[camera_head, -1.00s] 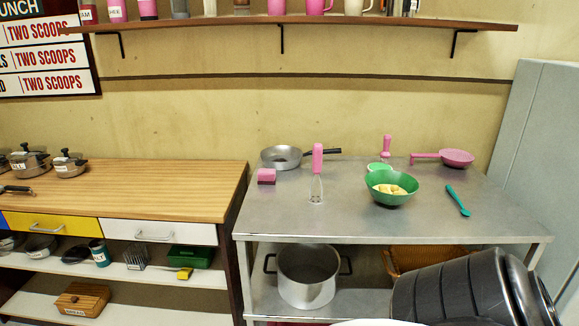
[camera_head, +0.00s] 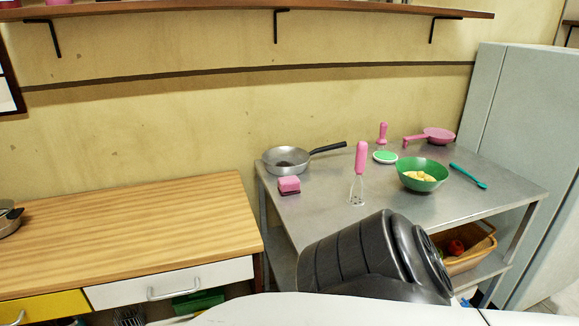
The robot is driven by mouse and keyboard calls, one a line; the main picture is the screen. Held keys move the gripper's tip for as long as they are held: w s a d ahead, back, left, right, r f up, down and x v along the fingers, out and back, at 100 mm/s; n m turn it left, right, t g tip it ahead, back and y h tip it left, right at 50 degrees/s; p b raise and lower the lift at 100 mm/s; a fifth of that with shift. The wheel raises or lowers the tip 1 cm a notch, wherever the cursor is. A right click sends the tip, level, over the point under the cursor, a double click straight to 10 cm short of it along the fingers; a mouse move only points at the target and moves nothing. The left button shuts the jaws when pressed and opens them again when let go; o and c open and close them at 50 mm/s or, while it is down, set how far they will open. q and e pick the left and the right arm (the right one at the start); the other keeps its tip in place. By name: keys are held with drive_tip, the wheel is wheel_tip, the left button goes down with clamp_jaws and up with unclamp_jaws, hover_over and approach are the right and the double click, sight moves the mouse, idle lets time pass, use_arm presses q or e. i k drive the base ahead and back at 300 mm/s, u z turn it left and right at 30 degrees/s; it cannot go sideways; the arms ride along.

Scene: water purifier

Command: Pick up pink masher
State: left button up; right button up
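The pink masher (camera_head: 361,161) stands upright on the metal table (camera_head: 315,215), with its pink handle up and its wire head on the tabletop. It stands left of the green bowl (camera_head: 423,180), which holds pale yellow pieces. A dark grey part of my own arm rises in front of the table at the lower middle. No gripper fingers show in the head view, so neither gripper is in sight.
A pan (camera_head: 286,160) and a pink sponge (camera_head: 289,185) lie left of the masher. A pink-handled tool (camera_head: 383,135), a pink strainer (camera_head: 438,135) and a teal spoon (camera_head: 468,176) lie behind and right. A wooden counter (camera_head: 130,230) stands left, a grey cabinet (camera_head: 530,130) right.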

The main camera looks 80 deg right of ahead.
sight(362, 147)
drive_tip(key=z, duration=2.15)
